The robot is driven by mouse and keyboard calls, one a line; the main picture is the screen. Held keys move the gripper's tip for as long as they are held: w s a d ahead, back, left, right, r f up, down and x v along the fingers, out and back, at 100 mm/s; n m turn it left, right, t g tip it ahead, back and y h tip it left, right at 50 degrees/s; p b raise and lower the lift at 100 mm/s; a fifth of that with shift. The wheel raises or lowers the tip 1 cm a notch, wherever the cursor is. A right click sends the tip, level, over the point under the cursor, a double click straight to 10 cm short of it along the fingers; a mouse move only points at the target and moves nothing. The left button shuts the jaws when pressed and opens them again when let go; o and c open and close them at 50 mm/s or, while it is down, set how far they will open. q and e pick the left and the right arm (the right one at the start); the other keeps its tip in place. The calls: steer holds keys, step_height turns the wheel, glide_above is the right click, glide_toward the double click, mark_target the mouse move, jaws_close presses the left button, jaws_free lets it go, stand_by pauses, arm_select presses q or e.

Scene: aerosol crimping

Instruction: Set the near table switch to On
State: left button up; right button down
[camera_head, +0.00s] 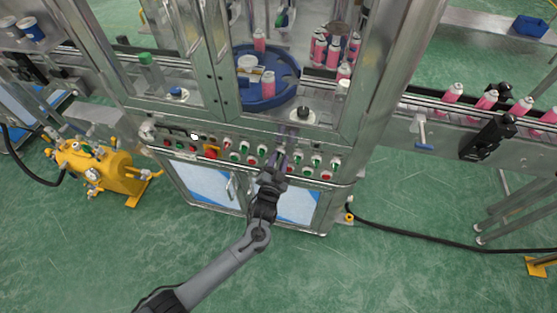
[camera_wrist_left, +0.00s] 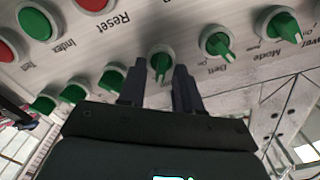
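The control panel (camera_head: 240,155) on the machine's front carries rows of green switches and red buttons. My left gripper (camera_head: 281,158) is at this panel in the head view. In the left wrist view, my left gripper (camera_wrist_left: 158,82) has its two dark fingers apart. A green rotary switch (camera_wrist_left: 160,66) shows between and just beyond the fingertips, its handle pointing down the picture. I see a gap on both sides of the handle. Its label is hidden or unreadable, so I cannot tell whether it is the near table switch. My right gripper is in neither view.
In the left wrist view, green switches marked Belt (camera_wrist_left: 216,41) and Mode (camera_wrist_left: 278,26) sit to the right; other green switches (camera_wrist_left: 112,78) line up to the left. A red button (camera_wrist_left: 95,3) is above. The machine's metal frame post (camera_head: 375,85) rises right of the gripper.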

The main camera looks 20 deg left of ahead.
arm_select(q)
steer(key=shift+s, duration=0.1)
steer(key=shift+s, duration=0.2)
steer(key=s+d+p, duration=0.1)
steer(key=s, duration=0.9)
steer(key=shift+d, duration=0.15)
